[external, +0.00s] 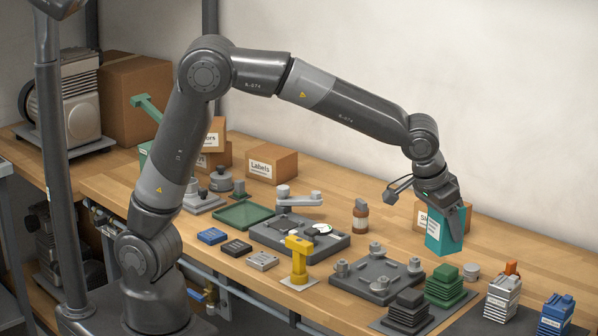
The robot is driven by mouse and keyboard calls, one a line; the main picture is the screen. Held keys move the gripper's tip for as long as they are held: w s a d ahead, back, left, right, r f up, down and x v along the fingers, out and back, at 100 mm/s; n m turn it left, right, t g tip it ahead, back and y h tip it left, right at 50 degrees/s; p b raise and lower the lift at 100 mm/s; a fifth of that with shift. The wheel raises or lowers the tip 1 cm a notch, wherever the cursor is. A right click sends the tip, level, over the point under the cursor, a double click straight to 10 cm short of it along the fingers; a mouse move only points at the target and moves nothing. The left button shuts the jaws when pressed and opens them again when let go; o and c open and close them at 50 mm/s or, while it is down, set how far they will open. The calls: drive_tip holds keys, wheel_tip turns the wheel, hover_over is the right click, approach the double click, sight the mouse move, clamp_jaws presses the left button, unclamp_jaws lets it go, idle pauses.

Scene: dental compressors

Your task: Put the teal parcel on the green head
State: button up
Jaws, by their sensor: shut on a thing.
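The teal parcel (434,238) is a small upright box with a white label, at the right of the external view. My gripper (448,215) points down and is shut on the parcel. The parcel appears held above the bench, up and slightly left of the green head. The green head (445,284) is a ribbed, stepped block on a dark plate at the front right. Its top is in view and looks bare. The gripper's far finger is mostly hidden.
A black ribbed head (408,311), a silver one (502,297) and a blue one (556,315) stand around the green head. A grey plate with posts (376,277) is to the left. A cardboard box (421,216) stands behind the parcel. Bench (545,255) at far right is clear.

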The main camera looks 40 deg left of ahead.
drive_tip(key=shift+w+a+f, duration=0.3)
drive_tip(key=shift+w+f, duration=0.6)
drive_tip(key=shift+f, duration=0.3)
drive_tip(key=shift+w+a+f, duration=0.25)
drive_tip(key=shift+w+f, duration=0.6)
drive_tip(key=shift+f, duration=0.4)
drive_tip(key=shift+w+a+f, duration=0.3)
drive_tip(key=shift+w+f, duration=0.6)
drive_tip(key=shift+f, duration=0.3)
drive_tip(key=shift+f, duration=0.2)
drive_tip(key=o, duration=1.1)
drive_tip(key=shift+c, duration=0.2)
drive_tip(key=shift+r, duration=0.1)
